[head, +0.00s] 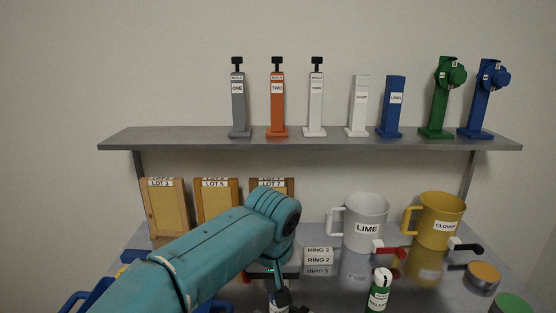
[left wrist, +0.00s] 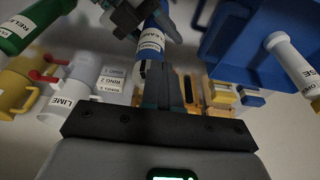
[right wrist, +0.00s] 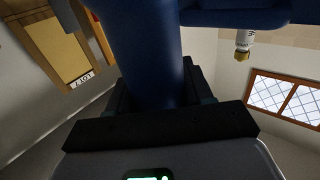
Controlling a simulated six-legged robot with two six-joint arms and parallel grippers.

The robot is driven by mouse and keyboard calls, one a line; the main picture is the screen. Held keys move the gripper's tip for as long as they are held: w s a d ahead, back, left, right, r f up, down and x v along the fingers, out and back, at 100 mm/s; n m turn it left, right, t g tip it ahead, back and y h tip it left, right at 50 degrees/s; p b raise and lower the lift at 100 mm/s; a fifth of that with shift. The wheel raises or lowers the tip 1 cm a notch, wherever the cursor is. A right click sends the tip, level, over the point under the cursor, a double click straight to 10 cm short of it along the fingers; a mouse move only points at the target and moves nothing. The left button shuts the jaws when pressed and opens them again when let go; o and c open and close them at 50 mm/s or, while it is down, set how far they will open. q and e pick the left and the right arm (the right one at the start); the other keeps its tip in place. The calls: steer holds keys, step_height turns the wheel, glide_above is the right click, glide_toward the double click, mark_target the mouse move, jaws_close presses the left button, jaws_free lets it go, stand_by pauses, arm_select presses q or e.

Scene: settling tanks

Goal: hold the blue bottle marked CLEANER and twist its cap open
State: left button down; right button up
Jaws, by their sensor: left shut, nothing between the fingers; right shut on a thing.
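The blue bottle with a white CLEANER label (left wrist: 151,42) shows in the left wrist view. In the right wrist view its blue body (right wrist: 140,50) fills the space between the fingers of my right gripper (right wrist: 157,82), which is shut on it.
A green bottle (head: 379,291) stands to the right on the grey table. Behind are a LIME mug (head: 364,222), a yellow CLOVER mug (head: 439,219) and RING 2 boxes (head: 318,257). A blue container (head: 84,298) is at lower left. A shelf (head: 310,139) holds several labelled items above.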

arm_select(q)
steer(key=shift+w+d, duration=0.2)
steer(key=shift+w, duration=0.25)
stand_by(0.6)
steer(key=shift+s+d, duration=0.1)
steer(key=shift+d, duration=0.1)
steer(key=shift+d, duration=0.7)
steer(key=shift+d, duration=0.1)
stand_by(0.4)
steer(key=shift+s, duration=0.3)
steer(key=w+v, duration=0.1)
steer(key=v, duration=0.4)
steer(key=shift+r, duration=0.55)
